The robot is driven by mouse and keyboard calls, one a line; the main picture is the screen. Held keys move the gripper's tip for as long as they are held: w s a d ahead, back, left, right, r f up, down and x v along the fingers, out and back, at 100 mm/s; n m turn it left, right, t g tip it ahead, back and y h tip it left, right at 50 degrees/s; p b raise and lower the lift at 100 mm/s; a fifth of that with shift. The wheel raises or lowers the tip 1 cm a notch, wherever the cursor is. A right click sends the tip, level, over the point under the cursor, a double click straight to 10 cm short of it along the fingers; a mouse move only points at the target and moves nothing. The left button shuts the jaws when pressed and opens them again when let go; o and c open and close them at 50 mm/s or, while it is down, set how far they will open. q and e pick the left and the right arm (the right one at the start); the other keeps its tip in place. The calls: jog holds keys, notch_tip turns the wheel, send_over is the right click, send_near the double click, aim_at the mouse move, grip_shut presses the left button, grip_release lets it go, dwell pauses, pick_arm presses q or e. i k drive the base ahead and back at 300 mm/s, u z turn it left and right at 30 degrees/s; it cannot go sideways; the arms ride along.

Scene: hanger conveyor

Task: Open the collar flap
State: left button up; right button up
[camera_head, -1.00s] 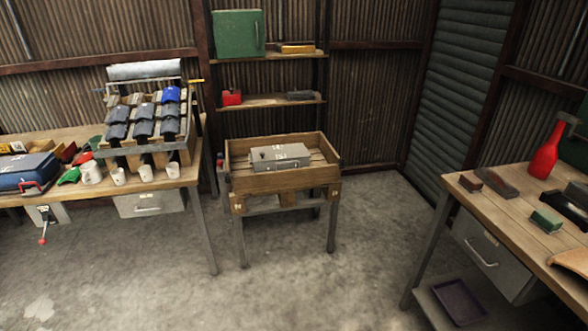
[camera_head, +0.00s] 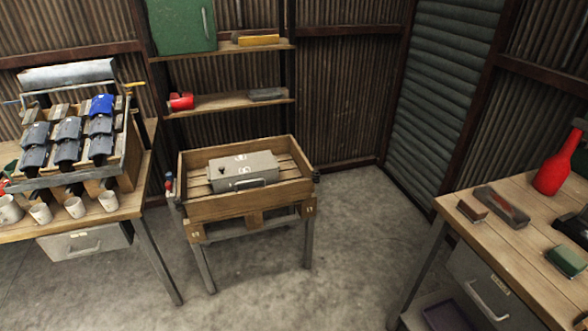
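I cannot make out anything that is clearly a collar flap. A grey metal box (camera_head: 243,171) with pale markings on top and a handle on its front lies in a wooden tray-like stand (camera_head: 250,204). Its lid looks shut. On the left bench, a slanted wooden rack holds rows of dark, flap-like pieces (camera_head: 68,130) and one blue piece (camera_head: 102,104). A grey roll (camera_head: 67,75) sits above the rack. Neither of my grippers is in view.
Several white cups (camera_head: 75,207) line the left bench edge. The right bench (camera_head: 520,235) carries a red bottle (camera_head: 553,165) and a green block (camera_head: 567,261). A green cabinet (camera_head: 181,25) and shelves hang behind.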

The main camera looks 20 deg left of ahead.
aim_at(202, 209)
jog(key=u, duration=0.2)
jog(key=i, duration=1)
jog(key=u, duration=1.25)
jog(key=i, duration=0.4)
jog(key=u, duration=0.3)
